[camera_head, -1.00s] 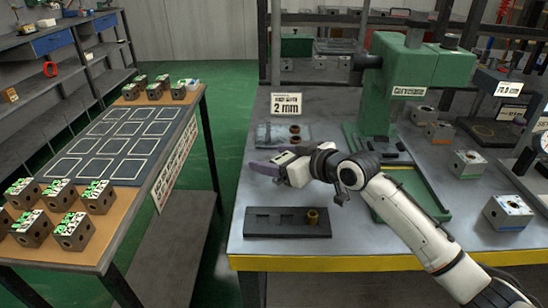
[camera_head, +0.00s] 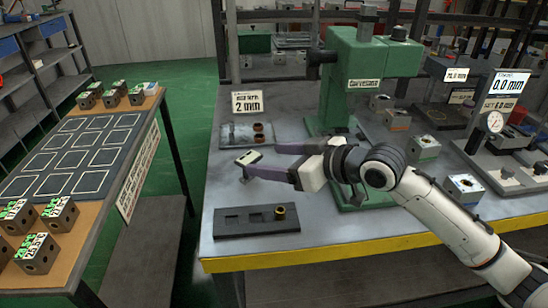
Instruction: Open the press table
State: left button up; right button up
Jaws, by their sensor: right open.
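The press table (camera_head: 330,225) is a grey-topped bench with a yellow front edge, filling the middle and right. The green press (camera_head: 362,75) stands upright at its back, its base partly hidden behind my right arm. My right gripper (camera_head: 263,158) has purple fingers spread apart and reaches left over the bench top, in front of the press. A small pale-topped piece is at the tip of the nearer finger; I cannot tell whether it is part of the finger. My left gripper is not in view.
A dark slotted block (camera_head: 244,223) with a brass bushing (camera_head: 280,211) lies near the front edge. A grey plate (camera_head: 238,135) with bushings and a "2 mm" sign (camera_head: 247,102) are behind. Metal blocks and a dial gauge (camera_head: 494,122) stand right. A wooden table (camera_head: 70,236) holds several valve blocks.

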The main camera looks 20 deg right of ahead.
aim_at(354, 136)
jog(key=z, duration=1.25)
